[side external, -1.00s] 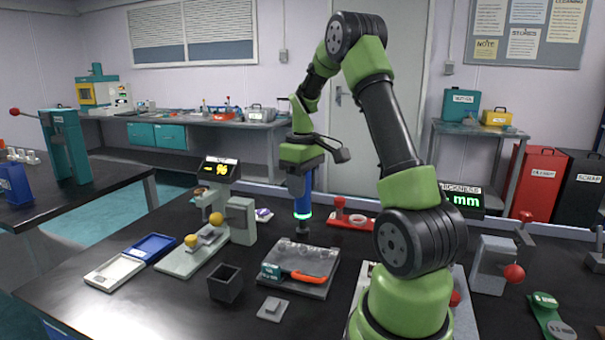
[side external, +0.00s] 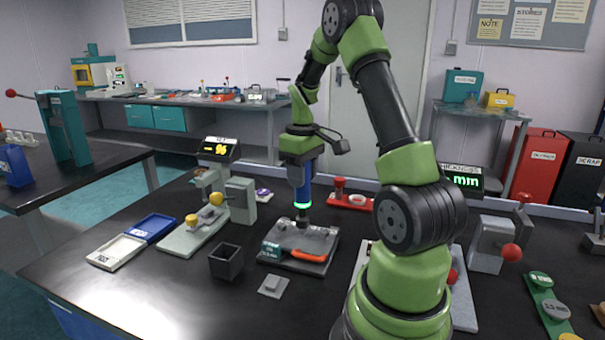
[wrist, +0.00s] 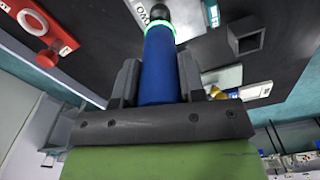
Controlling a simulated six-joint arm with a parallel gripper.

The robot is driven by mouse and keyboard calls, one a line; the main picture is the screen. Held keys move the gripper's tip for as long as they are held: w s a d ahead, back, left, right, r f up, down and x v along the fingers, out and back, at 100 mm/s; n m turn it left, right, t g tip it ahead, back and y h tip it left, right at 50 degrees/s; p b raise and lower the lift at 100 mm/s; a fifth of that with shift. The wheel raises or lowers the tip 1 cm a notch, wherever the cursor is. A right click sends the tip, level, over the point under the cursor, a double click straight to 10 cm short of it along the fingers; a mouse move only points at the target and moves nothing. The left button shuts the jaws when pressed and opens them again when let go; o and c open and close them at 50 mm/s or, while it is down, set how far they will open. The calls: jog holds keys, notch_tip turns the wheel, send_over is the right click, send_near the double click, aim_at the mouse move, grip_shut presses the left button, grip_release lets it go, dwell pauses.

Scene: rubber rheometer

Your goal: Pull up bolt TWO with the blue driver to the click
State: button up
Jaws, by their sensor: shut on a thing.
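My gripper (side external: 301,178) is shut on the blue driver (side external: 304,191) and holds it upright, tip down. Its blue body also shows between my fingers in the wrist view (wrist: 160,66). A ring near its lower end glows green. The dark tip is at the back part of the grey mould plate (side external: 322,238), which has an orange-handled tool (side external: 308,256) along its front. In the wrist view a white label reading TWO (wrist: 157,13) lies beside the tip. Bolt TWO itself is hidden under the tip. I cannot tell whether the tip is seated on it.
A dark open box (side external: 226,263) and a small grey block (side external: 273,286) stand in front and left. A gauge with yellow knobs (side external: 216,199) is at left. A red stand (side external: 348,199) is close behind right. White and blue trays (side external: 117,252) lie far left.

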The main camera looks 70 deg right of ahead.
jog(key=shift+f, duration=1)
dwell(2.9)
jog(key=shift+r, duration=0.1)
jog(key=shift+r, duration=2.45)
dwell(0.5)
